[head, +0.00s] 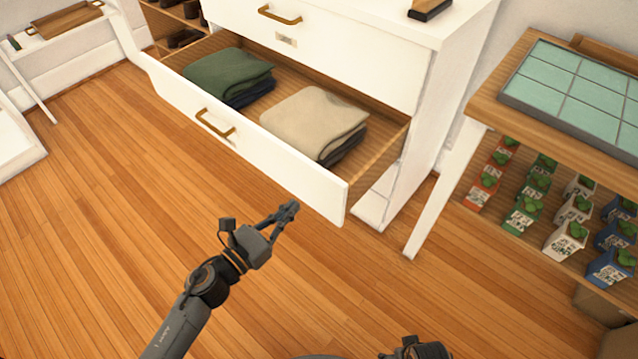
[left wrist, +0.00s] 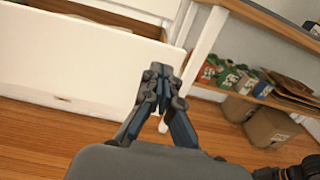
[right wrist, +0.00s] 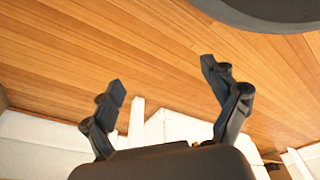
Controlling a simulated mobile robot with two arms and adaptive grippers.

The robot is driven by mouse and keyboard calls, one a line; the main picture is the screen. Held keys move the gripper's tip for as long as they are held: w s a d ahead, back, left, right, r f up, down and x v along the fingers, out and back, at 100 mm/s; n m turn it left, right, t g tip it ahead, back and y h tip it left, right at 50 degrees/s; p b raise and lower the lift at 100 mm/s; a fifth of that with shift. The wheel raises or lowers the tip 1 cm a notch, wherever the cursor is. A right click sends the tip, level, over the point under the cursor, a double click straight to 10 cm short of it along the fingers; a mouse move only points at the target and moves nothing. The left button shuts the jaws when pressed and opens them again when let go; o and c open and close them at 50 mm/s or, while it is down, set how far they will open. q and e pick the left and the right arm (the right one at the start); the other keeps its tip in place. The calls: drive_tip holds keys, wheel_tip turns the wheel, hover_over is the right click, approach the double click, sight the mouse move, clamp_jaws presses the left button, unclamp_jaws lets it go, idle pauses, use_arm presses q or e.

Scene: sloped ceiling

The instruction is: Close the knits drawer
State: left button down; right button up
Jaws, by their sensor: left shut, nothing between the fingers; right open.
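The open drawer (head: 250,150) sticks out of a white dresser (head: 345,45) in the head view. Folded clothes lie in it: a green stack (head: 228,75) at the left and a beige stack (head: 315,120) at the right. Its front has a brass handle (head: 214,125). My left gripper (head: 289,211) is shut and empty, a little in front of the drawer front near its right end. In the left wrist view the shut fingers (left wrist: 160,72) overlap the right end of the white drawer front (left wrist: 70,55). My right gripper (right wrist: 162,75) is open and empty over the floor.
A wooden table (head: 490,100) with a green tiled top stands to the right, its white leg near the drawer's right end. Several small potted plants (head: 565,238) fill its lower shelf. The wood floor (head: 120,200) in front is clear.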

sight(325, 176)
use_arm(q)
drive_tip(key=x, duration=0.9)
drive_tip(key=shift+w+d, duration=0.15)
drive_tip(key=shift+w, duration=0.1)
use_arm(e)
drive_tip(key=shift+s+d+f, duration=0.15)
drive_tip(key=shift+s+f, duration=0.65)
drive_tip(key=shift+f, duration=0.3)
use_arm(q)
drive_tip(key=shift+w, duration=0.1)
use_arm(e)
drive_tip(key=shift+f, duration=0.1)
